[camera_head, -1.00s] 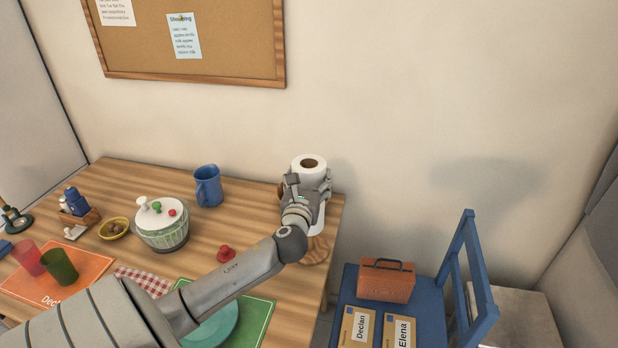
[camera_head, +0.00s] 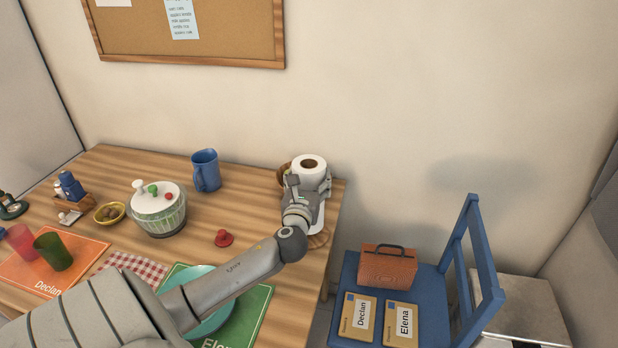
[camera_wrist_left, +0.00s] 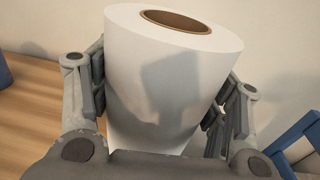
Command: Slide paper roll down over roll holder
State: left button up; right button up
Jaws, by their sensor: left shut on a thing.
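A white paper roll (camera_head: 317,178) with a brown cardboard core is at the right end of the table, upright or nearly so. My left gripper (camera_head: 306,187) is shut on the roll's sides. In the left wrist view the roll (camera_wrist_left: 165,75) fills the space between the two fingers, with its open core on top. No post shows inside the core. A round wooden piece (camera_head: 320,238), perhaps the roll holder's base, shows low beside my wrist. The rest of the holder is hidden behind the gripper and roll. My right gripper is not in view.
A blue chair (camera_head: 425,305) with a red case (camera_head: 388,266) stands to the right. The wall is close behind.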

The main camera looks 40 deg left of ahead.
pick_arm(q)
jog(key=shift+f+b, duration=0.7)
jog(key=shift+f, duration=0.45)
jog(key=o, duration=1.4)
jog(key=shift+r, duration=0.15)
jog(key=v, duration=1.2)
